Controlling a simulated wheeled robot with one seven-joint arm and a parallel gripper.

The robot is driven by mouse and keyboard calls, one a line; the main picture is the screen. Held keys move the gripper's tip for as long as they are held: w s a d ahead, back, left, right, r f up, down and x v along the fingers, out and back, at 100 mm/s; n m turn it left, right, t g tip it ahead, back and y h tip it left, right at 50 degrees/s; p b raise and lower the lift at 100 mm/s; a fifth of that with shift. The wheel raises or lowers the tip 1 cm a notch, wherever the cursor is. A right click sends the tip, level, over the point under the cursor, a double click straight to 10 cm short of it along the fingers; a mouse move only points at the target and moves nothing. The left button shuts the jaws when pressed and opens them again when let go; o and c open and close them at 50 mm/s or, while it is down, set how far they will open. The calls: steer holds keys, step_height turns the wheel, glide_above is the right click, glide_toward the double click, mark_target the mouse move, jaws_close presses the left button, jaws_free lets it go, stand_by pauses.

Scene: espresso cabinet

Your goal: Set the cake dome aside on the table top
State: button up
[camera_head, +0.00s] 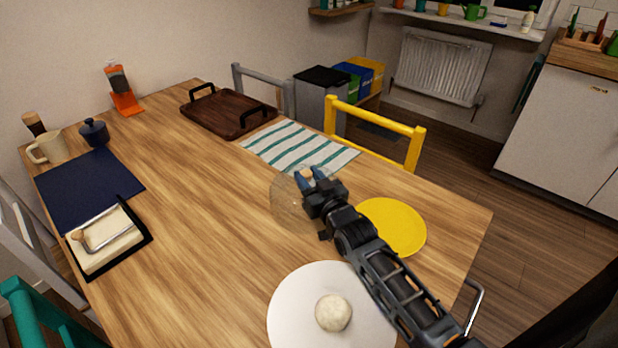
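The cake dome (286,203) is clear glass and faint, near the middle of the table top, between the striped cloth and the white plate. Its small pale knob shows between the fingertips of my gripper (309,177). The fingers sit on both sides of the knob and look closed on it. My gripper hides the dome's right part. I cannot tell whether its rim touches the wood of the table (215,215). The white round plate (288,308) at the front is uncovered, with a pale round bun or cake (333,313) on it.
A yellow plate (402,228) lies right of my gripper, partly behind my arm. A striped cloth (300,148) and a dark wooden tray (215,112) lie behind. Bare wood lies left of the dome.

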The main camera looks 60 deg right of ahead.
steer(key=o, duration=0.4)
steer(key=shift+r, duration=0.1)
steer(key=shift+s+r, duration=0.1)
steer(key=shift+s, duration=0.05)
steer(key=v, duration=0.7)
steer(key=shift+s+a+b, duration=0.1)
steer(key=shift+a+b, duration=0.05)
steer(key=shift+b, duration=0.25)
